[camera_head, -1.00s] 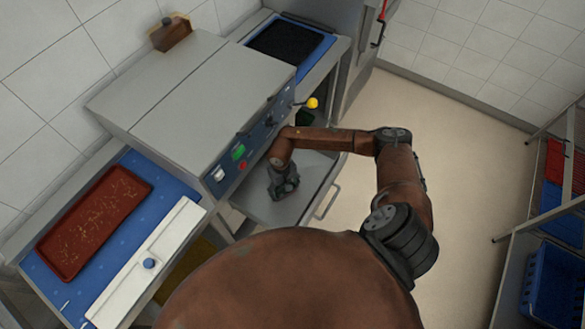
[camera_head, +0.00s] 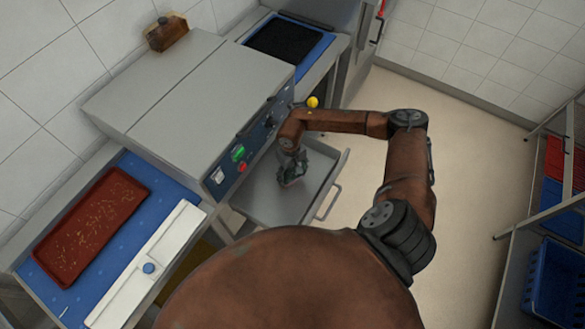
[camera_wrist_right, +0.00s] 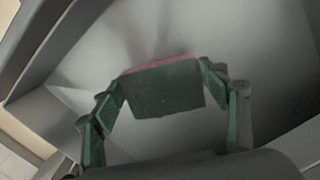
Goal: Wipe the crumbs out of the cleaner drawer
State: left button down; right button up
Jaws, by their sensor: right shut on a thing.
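The cleaner drawer (camera_head: 262,203) is pulled out from under the machine, an open grey metal box. My right gripper (camera_head: 292,175) is inside the drawer's outline, towards its right side. In the right wrist view the gripper (camera_wrist_right: 165,95) is shut on a dark wiping pad (camera_wrist_right: 160,92) with a red edge. The pad is over or on the grey drawer surface (camera_wrist_right: 265,75); whether it touches is unclear. I cannot make out crumbs in the drawer. The part of the drawer under the gripper is hidden. My left gripper is not in view.
The grey machine (camera_head: 190,85) stands behind the drawer. The drawer handle (camera_head: 328,202) sticks out at the right. A red-brown tray (camera_head: 60,245) with crumb-like bits lies on the blue surface at left. Blue crates (camera_head: 550,285) stand on a rack at right. The floor between is clear.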

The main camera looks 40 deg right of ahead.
jog(key=shift+r+p, duration=0.8)
jog(key=shift+r, duration=1.2)
